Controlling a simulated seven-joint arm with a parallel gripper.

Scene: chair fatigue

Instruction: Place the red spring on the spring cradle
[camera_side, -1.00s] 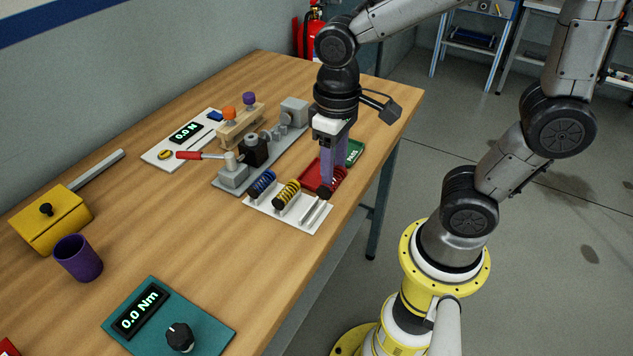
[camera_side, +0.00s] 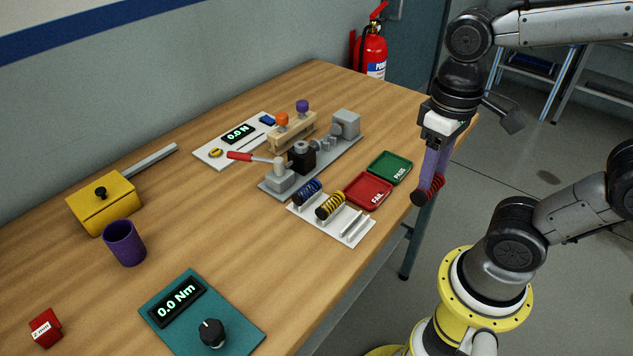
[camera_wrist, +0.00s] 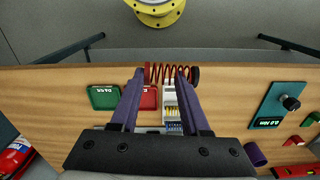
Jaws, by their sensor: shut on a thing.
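The red spring (camera_side: 435,186), a red coil with a black end, is held between the purple fingers of my gripper (camera_side: 428,182). In the wrist view the spring (camera_wrist: 165,73) lies crosswise between the fingertips (camera_wrist: 160,77), its black end sticking out to the right. In the side view it hangs to the right of the spring cradle (camera_side: 340,233), apart from it. The cradle is a white plate with a blue spring (camera_side: 307,192), a yellow spring (camera_side: 329,205) and an empty railed place at its front right. The cradle also shows in the wrist view (camera_wrist: 169,96), partly hidden.
A red FAIL tray (camera_side: 369,190) and a green PASS tray (camera_side: 390,167) lie beside the cradle. Behind it stands a grey fixture (camera_side: 325,152) with a red-handled lever. A teal torque meter (camera_side: 240,325) and purple cup (camera_side: 124,243) are at left.

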